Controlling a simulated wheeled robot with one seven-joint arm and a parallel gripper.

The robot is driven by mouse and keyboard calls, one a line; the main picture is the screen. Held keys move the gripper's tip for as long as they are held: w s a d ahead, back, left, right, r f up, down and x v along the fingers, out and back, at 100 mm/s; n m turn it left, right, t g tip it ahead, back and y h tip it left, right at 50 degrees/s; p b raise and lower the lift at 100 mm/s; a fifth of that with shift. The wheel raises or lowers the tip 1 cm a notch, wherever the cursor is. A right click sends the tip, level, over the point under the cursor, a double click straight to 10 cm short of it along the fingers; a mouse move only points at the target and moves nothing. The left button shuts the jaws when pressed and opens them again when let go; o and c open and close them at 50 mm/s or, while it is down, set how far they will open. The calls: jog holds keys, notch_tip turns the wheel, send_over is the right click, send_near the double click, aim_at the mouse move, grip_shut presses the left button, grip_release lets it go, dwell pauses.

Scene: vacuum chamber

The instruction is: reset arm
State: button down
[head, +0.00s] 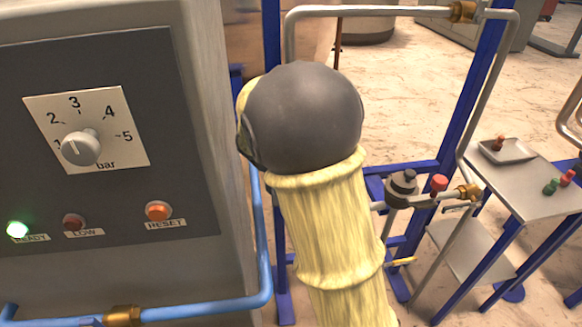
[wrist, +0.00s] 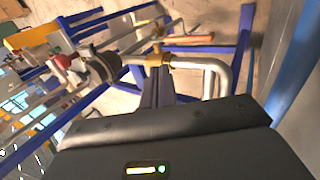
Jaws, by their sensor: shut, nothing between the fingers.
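My arm shows in the head view as a pale yellow ribbed sleeve with a dark grey rounded joint at its top. It stands upright in the middle of the picture, in front of the pipework. My gripper (wrist: 158,88) shows in the wrist view as a dark body across the bottom, with narrow dark fingers reaching up towards the pipes. It is shut and empty. The gripper cannot be made out in the head view.
A control panel (head: 190,205) with a dial (head: 81,148) and lit READY lamp (head: 17,230) fills the left. Blue frame posts, pipes and a valve (head: 402,186) stand close to my arm. A small table (head: 535,200) with a tray (head: 507,151) stands right.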

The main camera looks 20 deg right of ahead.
jog(key=s+a+r+n+t+y+p, duration=0.1)
jog(key=s+a+r+y+p, duration=0.1)
jog(key=s+p, duration=0.3)
jog(key=s+a+r+t+y+p, duration=0.2)
jog(key=s+a+r+y+p, duration=0.1)
jog(key=s+r+y+p, duration=0.1)
jog(key=shift+s+a+n+t+y+p, duration=0.2)
jog(key=shift+s+n+t+y+p, duration=0.15)
jog(key=shift+s+p, duration=0.45)
dwell(0.5)
